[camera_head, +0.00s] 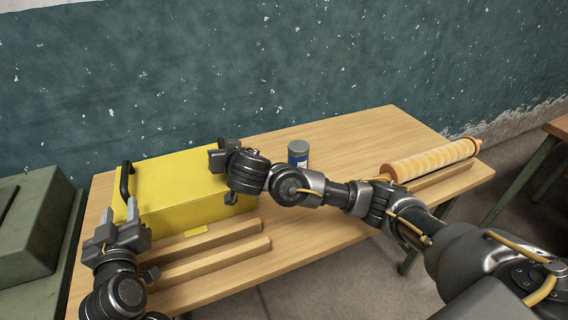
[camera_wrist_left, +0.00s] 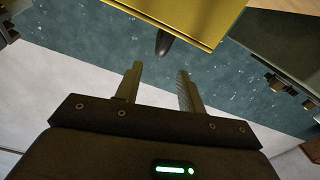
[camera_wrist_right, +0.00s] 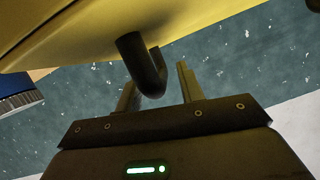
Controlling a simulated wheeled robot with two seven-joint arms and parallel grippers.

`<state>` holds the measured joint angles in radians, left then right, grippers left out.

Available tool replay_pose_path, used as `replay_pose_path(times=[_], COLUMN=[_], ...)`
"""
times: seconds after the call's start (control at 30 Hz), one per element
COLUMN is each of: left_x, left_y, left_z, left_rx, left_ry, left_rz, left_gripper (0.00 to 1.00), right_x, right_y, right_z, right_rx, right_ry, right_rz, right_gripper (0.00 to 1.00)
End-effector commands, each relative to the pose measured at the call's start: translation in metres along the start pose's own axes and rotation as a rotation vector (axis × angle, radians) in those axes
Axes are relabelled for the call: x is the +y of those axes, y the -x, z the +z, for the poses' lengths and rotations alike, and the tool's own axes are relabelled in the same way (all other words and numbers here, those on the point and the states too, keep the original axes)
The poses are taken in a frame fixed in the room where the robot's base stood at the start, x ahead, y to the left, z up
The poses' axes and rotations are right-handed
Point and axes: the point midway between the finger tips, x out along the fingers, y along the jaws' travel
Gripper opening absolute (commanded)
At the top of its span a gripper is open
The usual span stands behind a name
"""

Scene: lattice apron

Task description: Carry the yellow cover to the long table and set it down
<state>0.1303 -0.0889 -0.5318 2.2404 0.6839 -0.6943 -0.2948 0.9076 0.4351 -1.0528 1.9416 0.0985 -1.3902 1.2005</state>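The yellow cover (camera_head: 180,185), box-shaped, sits on the left end of a long wooden table (camera_head: 330,220). Its left black handle (camera_head: 125,180) also shows in the left wrist view (camera_wrist_left: 163,42). Its right handle is hidden in the head view but shows in the right wrist view (camera_wrist_right: 142,65). My left gripper (camera_head: 119,212) is open and empty, with the left handle ahead of its fingertips and apart from them. My right gripper (camera_wrist_right: 158,80) is open at the right handle, which appears between its fingers; I cannot tell if they touch.
Two wooden bars (camera_head: 215,257) lie in front of the cover. A blue can with a grey lid (camera_head: 298,152) stands behind my right arm. A striped yellow roller (camera_head: 430,160) lies at the table's right end. A green case (camera_head: 35,225) stands at the left. The wall is close behind.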

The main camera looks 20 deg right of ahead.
Motion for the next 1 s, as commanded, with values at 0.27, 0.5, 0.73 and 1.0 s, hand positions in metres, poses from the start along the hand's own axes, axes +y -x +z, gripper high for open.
replay_pose_path(times=[0.27, 0.5, 0.73, 1.0], left_x=[0.000, 0.000, 0.000, 0.000], left_y=[0.015, 0.015, 0.015, 0.015], left_z=[0.000, 0.000, 0.000, 0.000], left_rx=[0.001, 0.001, 0.001, 0.001], left_ry=[0.001, 0.000, 0.000, 0.000], left_rz=[0.000, 0.000, 0.000, 0.000], left_gripper=[0.39, 0.39, 0.39, 0.39], right_x=[0.000, -0.001, -0.001, -0.001], right_y=[0.000, 0.020, 0.069, 0.111], right_z=[0.000, -0.001, -0.001, 0.000], right_rx=[0.000, 0.003, 0.002, 0.000], right_ry=[0.000, 0.001, 0.002, -0.001], right_rz=[0.000, -0.004, -0.004, -0.003], right_gripper=[0.38, 0.38, 0.38, 0.38])
